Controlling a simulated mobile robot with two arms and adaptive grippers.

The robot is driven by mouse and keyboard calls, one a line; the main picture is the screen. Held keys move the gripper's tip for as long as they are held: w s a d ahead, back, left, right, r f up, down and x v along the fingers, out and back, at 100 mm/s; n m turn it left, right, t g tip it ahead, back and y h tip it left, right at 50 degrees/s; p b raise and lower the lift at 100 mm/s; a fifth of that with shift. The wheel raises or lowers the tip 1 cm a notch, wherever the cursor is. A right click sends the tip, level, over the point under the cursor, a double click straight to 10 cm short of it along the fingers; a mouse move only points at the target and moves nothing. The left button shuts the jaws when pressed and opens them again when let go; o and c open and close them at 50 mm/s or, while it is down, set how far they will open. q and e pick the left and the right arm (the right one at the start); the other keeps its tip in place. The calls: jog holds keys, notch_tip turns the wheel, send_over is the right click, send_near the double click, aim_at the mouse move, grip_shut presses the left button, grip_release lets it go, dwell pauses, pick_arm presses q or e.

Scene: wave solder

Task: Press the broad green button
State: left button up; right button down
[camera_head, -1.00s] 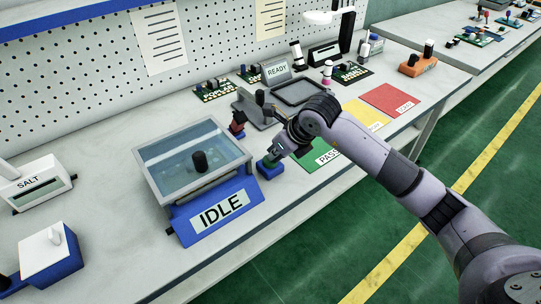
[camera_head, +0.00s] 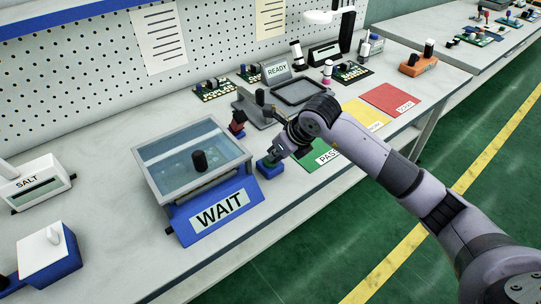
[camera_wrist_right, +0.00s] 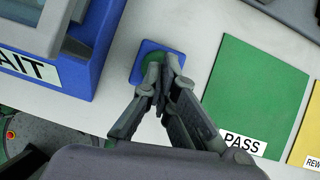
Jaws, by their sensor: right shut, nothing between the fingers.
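The broad green button (camera_wrist_right: 151,68) sits on a small blue box (camera_head: 270,170) on the bench, to the right of the blue machine. My right gripper (camera_wrist_right: 163,80) is shut with nothing in it, and its fingertips are over the green button, seemingly touching it. The fingers hide part of the button, and in the head view the gripper hides most of it. The machine's display (camera_head: 219,212) reads WAIT. My left gripper is in neither view.
The glass-topped tank (camera_head: 190,155) stands left of the button. A green PASS mat (camera_head: 318,152), a yellow mat (camera_head: 366,116) and a red mat (camera_head: 391,100) lie to the right. A dark tray (camera_head: 299,90) is behind. Bare bench lies in front.

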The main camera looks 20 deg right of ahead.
jog(key=shift+r+p, duration=1.9)
jog(key=shift+r, duration=1.1)
